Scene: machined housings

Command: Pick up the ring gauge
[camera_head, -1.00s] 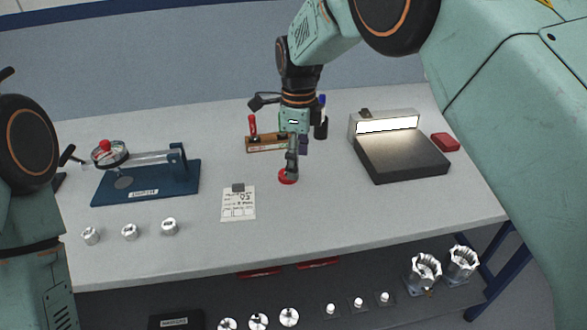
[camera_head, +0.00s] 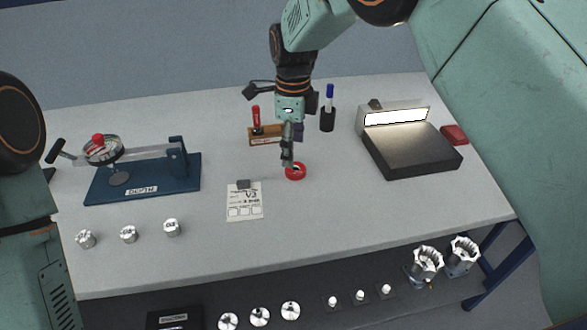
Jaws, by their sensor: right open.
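The ring gauge, a small red ring (camera_head: 295,172) with a dark centre, lies flat on the grey table near its middle. My right gripper (camera_head: 287,160) points down just above and slightly left of the ring and is open, with nothing seen in it. Its fingers overlap one another in this view, and they cover little of the ring. Whether a fingertip touches the ring cannot be told. Only parts of my left arm show at the left edge; its gripper is out of view.
A wooden block with a red-handled tool (camera_head: 256,120) and a pen cup (camera_head: 328,119) stand behind. A lit inspection box (camera_head: 415,155) stands right. Several metal parts line the front left.

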